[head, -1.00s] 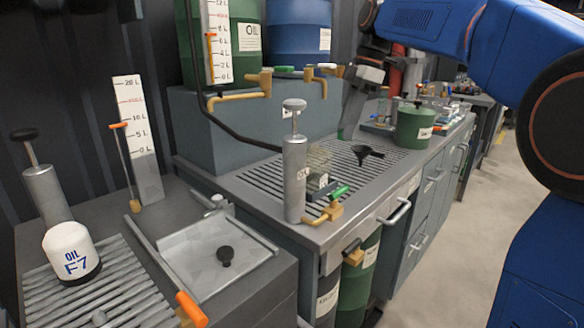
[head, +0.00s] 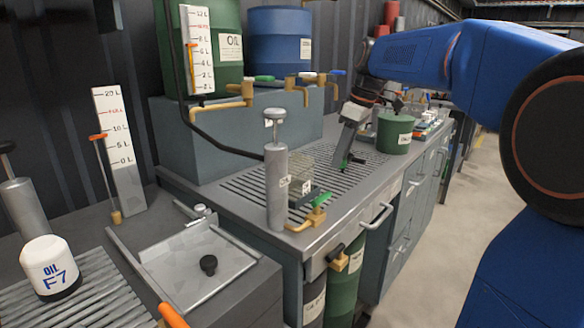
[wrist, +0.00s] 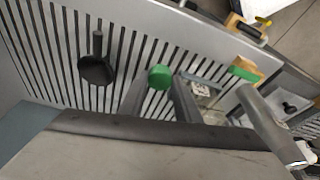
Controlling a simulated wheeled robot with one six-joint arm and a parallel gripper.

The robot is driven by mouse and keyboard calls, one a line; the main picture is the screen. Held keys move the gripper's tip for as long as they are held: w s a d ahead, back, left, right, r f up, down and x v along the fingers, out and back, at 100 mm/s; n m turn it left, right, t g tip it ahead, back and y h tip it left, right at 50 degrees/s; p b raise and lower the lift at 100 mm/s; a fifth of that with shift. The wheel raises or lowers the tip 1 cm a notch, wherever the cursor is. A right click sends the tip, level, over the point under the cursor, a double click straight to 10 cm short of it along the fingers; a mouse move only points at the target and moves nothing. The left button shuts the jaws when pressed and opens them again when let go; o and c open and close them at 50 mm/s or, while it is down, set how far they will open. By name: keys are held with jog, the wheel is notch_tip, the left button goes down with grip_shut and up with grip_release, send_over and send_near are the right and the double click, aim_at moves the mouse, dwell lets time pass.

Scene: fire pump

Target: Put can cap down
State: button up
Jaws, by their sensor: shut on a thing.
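The can cap (wrist: 160,77) is a small round green piece, seen between my fingertips in the wrist view. My gripper (wrist: 158,90) is shut on it, above the slotted grating (wrist: 60,45). In the head view my gripper (head: 345,163) points down low over the grating (head: 255,187), with a bit of green at its tips. I cannot tell whether the cap touches the grating.
A black funnel (wrist: 95,68) lies on the grating beside my gripper. A green drum-shaped can (head: 394,134) stands to the right. A grey pump cylinder (head: 277,190) and a brass valve with a green handle (head: 318,205) are at the front. Grating between them is bare.

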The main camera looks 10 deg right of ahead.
jog(key=w+a, duration=0.9)
jog(key=w, duration=0.4)
jog(key=shift+s+d+f+x, duration=0.1)
jog(key=shift+s+d+x, duration=0.1)
jog(key=shift+x, duration=0.95)
jog(key=shift+s+d+f+x, duration=0.1)
jog(key=shift+s+x, duration=0.05)
jog(key=shift+x, duration=1)
jog(key=shift+s+d+x, duration=0.15)
jog(key=shift+s+x, duration=0.05)
jog(key=shift+x, duration=0.95)
jog(key=shift+f, duration=0.15)
jog(key=o, duration=1)
jog(key=shift+c, duration=0.2)
jog(key=v, duration=1.2)
jog(key=shift+r, duration=0.2)
